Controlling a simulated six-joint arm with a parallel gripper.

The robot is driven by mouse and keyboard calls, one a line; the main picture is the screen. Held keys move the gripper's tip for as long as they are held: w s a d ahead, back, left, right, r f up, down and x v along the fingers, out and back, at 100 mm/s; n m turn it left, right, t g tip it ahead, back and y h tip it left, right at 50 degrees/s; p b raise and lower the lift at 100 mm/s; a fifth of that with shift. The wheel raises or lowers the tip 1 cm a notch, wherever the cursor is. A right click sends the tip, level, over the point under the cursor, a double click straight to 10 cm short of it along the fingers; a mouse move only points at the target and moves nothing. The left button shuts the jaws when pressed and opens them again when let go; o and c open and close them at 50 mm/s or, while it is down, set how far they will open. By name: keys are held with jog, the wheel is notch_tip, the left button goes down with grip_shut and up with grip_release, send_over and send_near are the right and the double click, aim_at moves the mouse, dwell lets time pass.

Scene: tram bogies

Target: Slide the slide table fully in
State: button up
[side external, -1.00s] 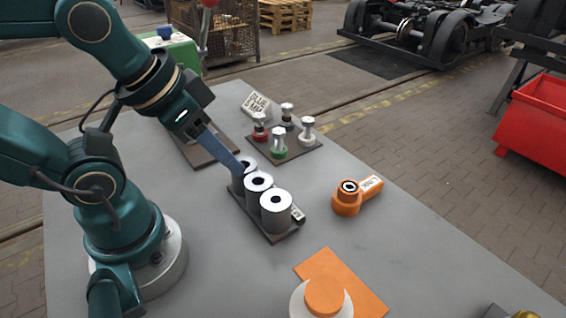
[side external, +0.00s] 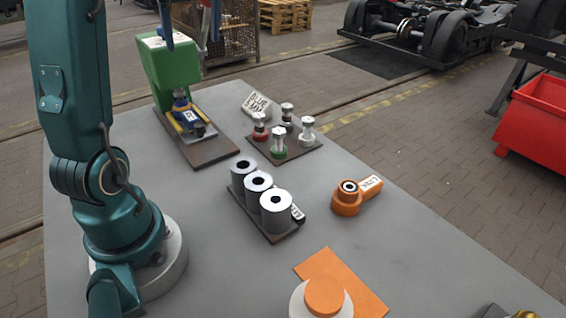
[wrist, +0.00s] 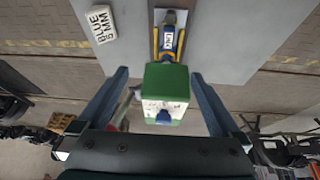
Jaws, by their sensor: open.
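A green press (side external: 170,72) stands at the back left of the table; its white-topped green head fills the middle of the wrist view (wrist: 166,82). A brown base plate (side external: 217,149) runs forward from it. On the plate, in front of the green body, sits the slide table, a blue and yellow carriage (side external: 186,115) with a labelled part and a dark knob at its front end. It also shows beyond the press in the wrist view (wrist: 180,42). My gripper (wrist: 158,76) is open and empty above the press, fingers either side of its head. In the side view, only finger parts show at the top edge.
A thin grey lever (side external: 204,28) stands beside the press. A rack of several coloured pegs (side external: 285,140), a holder with three grey rollers (side external: 258,200) and an orange link (side external: 348,198) stand to the right. An orange plate (side external: 350,283) lies in front. Table between them is clear.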

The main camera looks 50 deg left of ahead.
jog(key=s+x, duration=0.1)
jog(key=x, duration=1.1)
jog(key=shift+s+a+n+g, duration=0.25)
jog(key=shift+s+n+g, duration=0.05)
jog(key=shift+s, duration=0.05)
jog(key=shift+r, duration=0.25)
